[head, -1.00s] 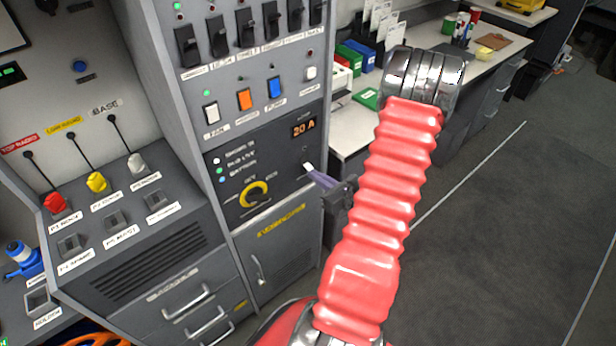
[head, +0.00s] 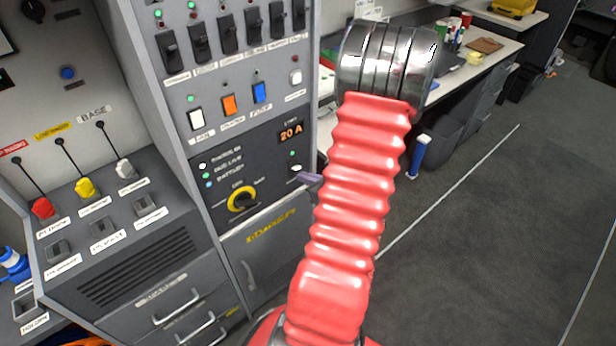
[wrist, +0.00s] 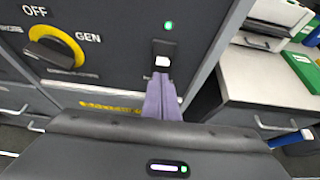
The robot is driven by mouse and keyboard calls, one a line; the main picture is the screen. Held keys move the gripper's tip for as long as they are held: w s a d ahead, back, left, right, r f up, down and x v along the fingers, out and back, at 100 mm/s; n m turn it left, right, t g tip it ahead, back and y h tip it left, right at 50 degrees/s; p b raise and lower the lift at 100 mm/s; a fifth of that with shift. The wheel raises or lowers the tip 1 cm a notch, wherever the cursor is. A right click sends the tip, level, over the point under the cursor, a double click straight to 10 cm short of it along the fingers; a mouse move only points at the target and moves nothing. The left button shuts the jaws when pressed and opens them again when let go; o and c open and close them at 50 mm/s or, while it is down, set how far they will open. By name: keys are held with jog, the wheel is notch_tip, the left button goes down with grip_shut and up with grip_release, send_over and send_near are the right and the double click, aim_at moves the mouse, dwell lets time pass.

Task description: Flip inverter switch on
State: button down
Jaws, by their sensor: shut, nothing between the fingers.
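The inverter switch is a small white rocker (wrist: 162,61) in a black slot on the dark panel, under a lit green light (wrist: 168,25). In the head view the switch (head: 296,168) sits below the orange "20 A" display, and its light also shows green. My gripper (wrist: 160,80) is shut and empty, its purple-grey fingers together just below the rocker. The tips look very close to the switch's lower edge; I cannot tell if they touch. In the head view the fingers (head: 311,178) point left at the panel, and my red arm hides the rest of the gripper.
White, orange and blue rockers (head: 229,105) and black breakers are above. A pale desk (wrist: 262,78) stands close on the right. Open floor (head: 480,240) lies right of my arm.

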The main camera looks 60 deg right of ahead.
jog(key=shift+r, duration=0.65)
jog(key=shift+s+r, duration=0.1)
jog(key=s+a+r, duration=0.2)
jog(key=s+r, duration=0.4)
jog(key=r, duration=0.1)
jog(key=shift+s+a, duration=0.15)
jog(key=shift+a, duration=0.05)
dwell(0.3)
dwell(0.5)
